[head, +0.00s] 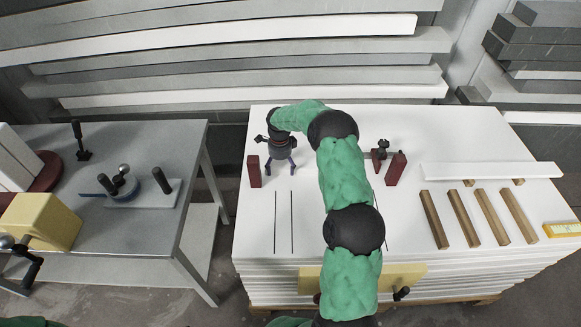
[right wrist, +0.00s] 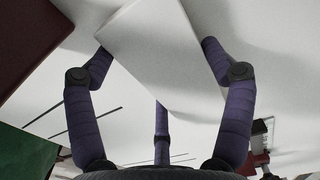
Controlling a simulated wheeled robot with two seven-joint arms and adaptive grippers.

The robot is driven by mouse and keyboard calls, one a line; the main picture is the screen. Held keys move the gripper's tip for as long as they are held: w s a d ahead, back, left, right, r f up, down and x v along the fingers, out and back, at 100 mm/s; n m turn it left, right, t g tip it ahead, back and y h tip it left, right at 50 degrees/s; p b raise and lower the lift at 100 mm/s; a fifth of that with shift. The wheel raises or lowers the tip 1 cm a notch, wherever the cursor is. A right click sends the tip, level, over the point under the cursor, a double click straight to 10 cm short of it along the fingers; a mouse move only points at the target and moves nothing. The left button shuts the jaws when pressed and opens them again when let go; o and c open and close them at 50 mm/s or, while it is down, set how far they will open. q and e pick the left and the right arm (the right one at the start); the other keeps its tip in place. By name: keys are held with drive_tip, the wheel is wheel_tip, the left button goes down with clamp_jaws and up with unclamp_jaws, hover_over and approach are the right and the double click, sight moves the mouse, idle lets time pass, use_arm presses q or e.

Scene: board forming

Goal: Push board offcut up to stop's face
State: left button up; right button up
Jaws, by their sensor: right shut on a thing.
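A pale grey-white board offcut (right wrist: 160,45) fills the upper middle of the right wrist view, between the purple fingers of my right gripper (right wrist: 158,50). The gripper is shut on it, with a finger at each side edge and a third finger below. In the head view my right gripper (head: 281,170) points down at the left part of the white board stack; the pale offcut is hard to tell from the white there. A dark red block (head: 254,171), possibly the stop, stands just left of the gripper, and it also shows in the right wrist view (right wrist: 24,38). My left gripper is not in view.
Other dark red blocks (head: 396,169) stand right of my arm. A long white strip (head: 490,170) and several wooden sticks (head: 471,218) lie farther right. A grey workbench (head: 185,150) with clamps and a yellow block (head: 45,222) is at left, across a gap.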

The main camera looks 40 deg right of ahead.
sight(302, 167)
drive_tip(key=shift+s+d+f, duration=0.15)
drive_tip(key=shift+s+d, duration=2.5)
drive_tip(key=shift+d, duration=0.25)
idle(0.4)
drive_tip(key=shift+s+d+p, duration=0.15)
drive_tip(key=shift+s+d, duration=1.15)
drive_tip(key=shift+d, duration=0.25)
drive_tip(key=shift+s+d+p, duration=0.1)
drive_tip(key=shift+s+d, duration=1.15)
drive_tip(key=shift+d, duration=0.25)
drive_tip(key=shift+s+d+p, duration=0.15)
drive_tip(key=shift+s+d, duration=1.15)
drive_tip(key=shift+d, duration=0.25)
